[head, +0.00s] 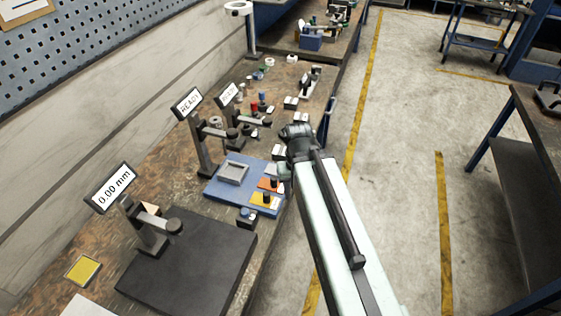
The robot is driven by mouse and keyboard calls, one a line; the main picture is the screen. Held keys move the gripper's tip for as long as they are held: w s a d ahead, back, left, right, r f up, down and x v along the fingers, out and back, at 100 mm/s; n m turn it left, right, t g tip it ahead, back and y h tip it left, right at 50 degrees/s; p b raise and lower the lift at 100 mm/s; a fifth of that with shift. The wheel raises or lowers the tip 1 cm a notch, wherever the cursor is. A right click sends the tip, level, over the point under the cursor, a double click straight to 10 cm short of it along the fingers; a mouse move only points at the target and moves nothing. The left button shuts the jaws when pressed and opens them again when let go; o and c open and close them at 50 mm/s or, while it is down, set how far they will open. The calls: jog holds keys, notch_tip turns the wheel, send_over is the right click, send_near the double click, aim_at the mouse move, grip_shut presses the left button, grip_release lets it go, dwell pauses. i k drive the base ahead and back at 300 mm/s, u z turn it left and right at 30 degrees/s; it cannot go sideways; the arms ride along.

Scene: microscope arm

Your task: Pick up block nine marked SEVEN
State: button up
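Several small white blocks stand along the right edge of the workbench (165,205), some with dark tops. One white block (279,152) is close beside my gripper, and others, such as a white block (291,103), stand farther back. No marking on any block is readable at this size, so I cannot tell which one is marked SEVEN. My gripper (293,132) is at the bench's right edge, at the end of my pale arm. Its fingers are small and dark, and whether they are open or shut does not show.
A blue base (214,189) carries a grey square frame and orange and yellow pieces. Stands with signs reading READY (187,103) and 0.00 mm (110,188) rise along the left. A dark plate (190,270) lies in front. Clear floor (400,130) is on the right.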

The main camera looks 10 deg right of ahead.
aim_at(278, 153)
jog(key=k, duration=0.85)
jog(key=u, duration=3.45)
jog(key=k, duration=1.4)
jog(key=z, duration=1.9)
jog(key=i, duration=1.05)
jog(key=z, duration=0.05)
